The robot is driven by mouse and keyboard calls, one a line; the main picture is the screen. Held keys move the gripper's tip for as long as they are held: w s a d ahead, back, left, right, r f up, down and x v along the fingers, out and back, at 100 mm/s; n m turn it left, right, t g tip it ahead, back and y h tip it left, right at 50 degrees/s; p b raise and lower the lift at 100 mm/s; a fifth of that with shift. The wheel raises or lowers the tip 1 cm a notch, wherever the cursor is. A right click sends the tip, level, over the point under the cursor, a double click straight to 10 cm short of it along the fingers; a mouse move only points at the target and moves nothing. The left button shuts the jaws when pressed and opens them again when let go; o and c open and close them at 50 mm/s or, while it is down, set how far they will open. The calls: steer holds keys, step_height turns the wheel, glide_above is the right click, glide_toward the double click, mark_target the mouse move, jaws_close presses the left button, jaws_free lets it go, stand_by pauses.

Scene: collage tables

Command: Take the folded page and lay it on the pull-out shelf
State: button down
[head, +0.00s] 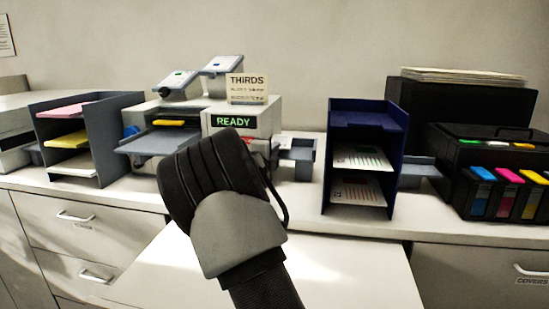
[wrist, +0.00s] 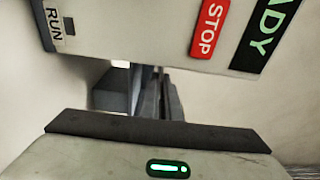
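The folding machine (head: 262,119), with a green READY display, stands on the counter; its front with RUN and STOP buttons fills the top of the wrist view (wrist: 140,30). A grey-blue tray (head: 302,160) sticks out of its right side and partly shows in the wrist view (wrist: 150,95). I cannot make out a folded page there for certain. A white pull-out shelf (head: 360,275) extends in front of the counter, bare where visible. My arm covers my gripper in the head view. The wrist view shows a gripper body and dark edge near the machine front, but no clear fingertips.
A dark blue rack (head: 367,118) with printed sheets stands right of the machine. A grey sorter (head: 108,140) with coloured paper stands left. A black printer (head: 485,150) with ink tanks is far right. Drawers (head: 60,240) lie below the counter.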

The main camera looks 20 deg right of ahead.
step_height(320, 180, up, 24)
steer(key=p, duration=0.7)
